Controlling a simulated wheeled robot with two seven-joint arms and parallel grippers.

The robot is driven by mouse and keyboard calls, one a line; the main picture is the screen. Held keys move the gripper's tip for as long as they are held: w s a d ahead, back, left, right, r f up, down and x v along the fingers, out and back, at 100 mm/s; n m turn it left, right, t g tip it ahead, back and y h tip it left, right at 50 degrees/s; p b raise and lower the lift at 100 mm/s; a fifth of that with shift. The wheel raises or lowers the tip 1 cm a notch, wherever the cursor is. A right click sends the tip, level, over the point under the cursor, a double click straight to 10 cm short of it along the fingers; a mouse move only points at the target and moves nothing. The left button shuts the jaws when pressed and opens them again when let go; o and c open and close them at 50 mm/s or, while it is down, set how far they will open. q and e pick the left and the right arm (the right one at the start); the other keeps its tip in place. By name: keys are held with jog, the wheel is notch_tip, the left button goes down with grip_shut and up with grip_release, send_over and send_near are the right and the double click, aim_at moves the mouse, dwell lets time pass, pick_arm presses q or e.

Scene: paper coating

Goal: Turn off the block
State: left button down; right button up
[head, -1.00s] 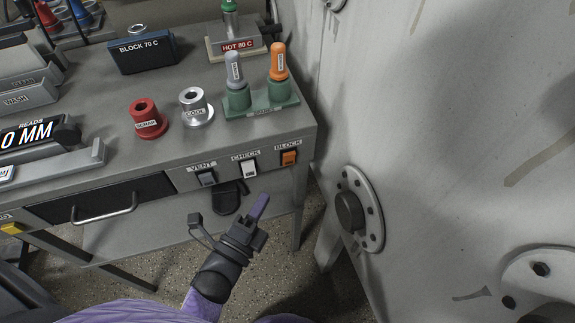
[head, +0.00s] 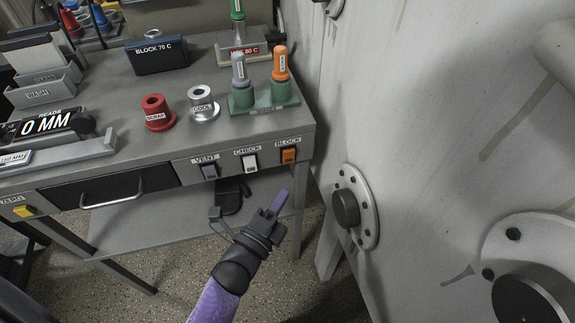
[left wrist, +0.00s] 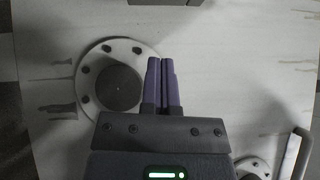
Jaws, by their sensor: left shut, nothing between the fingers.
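The orange BLOCK switch (head: 289,155) is at the right end of the bench's front panel in the head view. The dark BLOCK 70 C box (head: 160,56) stands at the back of the bench top. My left gripper (head: 279,200) is below and slightly left of the BLOCK switch, in front of the bench and apart from it. In the left wrist view its purple fingers (left wrist: 161,80) are together with nothing between them. My right gripper is not in view.
The CHECK switch (head: 249,162) and VENT switch (head: 209,171) sit left of the BLOCK switch. A green stand (head: 262,106) holds two handled tools above it. A pale wall with a bolted flange (head: 368,210) stands close on the right.

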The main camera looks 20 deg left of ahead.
aim_at(295, 154)
pick_arm(q)
jog(key=w, duration=0.2)
jog(key=w+b, duration=0.1)
jog(key=w, duration=0.2)
jog(key=w+a+r, duration=0.1)
jog(key=w, duration=0.2)
jog(key=shift+a, duration=0.1)
